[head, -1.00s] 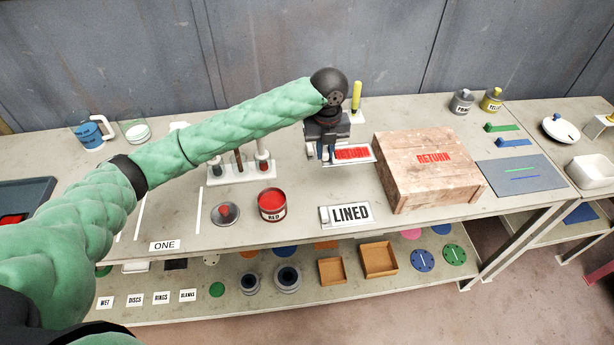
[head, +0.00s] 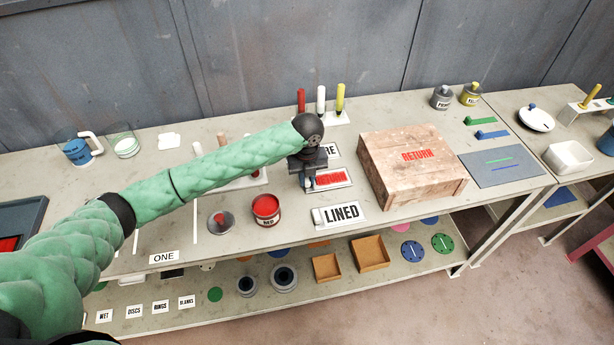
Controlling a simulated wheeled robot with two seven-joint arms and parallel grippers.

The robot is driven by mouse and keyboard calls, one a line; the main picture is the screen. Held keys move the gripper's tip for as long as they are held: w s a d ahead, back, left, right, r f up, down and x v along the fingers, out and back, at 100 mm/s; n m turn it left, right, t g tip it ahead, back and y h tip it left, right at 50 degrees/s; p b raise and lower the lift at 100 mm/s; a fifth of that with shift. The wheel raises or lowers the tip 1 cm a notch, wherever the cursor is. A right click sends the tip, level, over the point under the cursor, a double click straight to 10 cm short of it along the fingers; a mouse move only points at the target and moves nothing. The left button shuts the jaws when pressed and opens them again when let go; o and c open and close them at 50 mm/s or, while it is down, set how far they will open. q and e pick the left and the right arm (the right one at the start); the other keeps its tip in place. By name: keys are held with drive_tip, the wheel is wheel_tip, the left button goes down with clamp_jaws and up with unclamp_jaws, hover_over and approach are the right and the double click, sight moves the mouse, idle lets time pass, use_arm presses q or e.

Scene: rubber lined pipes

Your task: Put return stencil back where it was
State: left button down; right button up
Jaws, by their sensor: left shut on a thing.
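The return stencil (head: 332,180) is a pale plate with red-stained RETURN lettering, between the LINED stencil (head: 340,214) in front and another lettered plate (head: 333,151) behind. My left gripper (head: 307,182) points down at its left end and is shut on it. The fingertips are partly hidden, and I cannot tell whether the plate touches the bench. A wooden crate (head: 400,185) with red RETURN on its top stands to the right. My right gripper is not in view.
A red paint can (head: 266,210) and a round dish (head: 221,223) stand left of the LINED stencil. Several upright handles, including a yellow one (head: 340,98), stand behind my gripper. A small rack (head: 245,182) is partly under my arm. Bare bench lies left of the dish.

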use_arm(q)
drive_tip(key=shift+f, duration=0.3)
drive_tip(key=c, duration=1.4)
unclamp_jaws()
drive_tip(key=shift+f, duration=0.1)
drive_tip(key=shift+c, duration=0.2)
drive_tip(key=shift+o, duration=0.4)
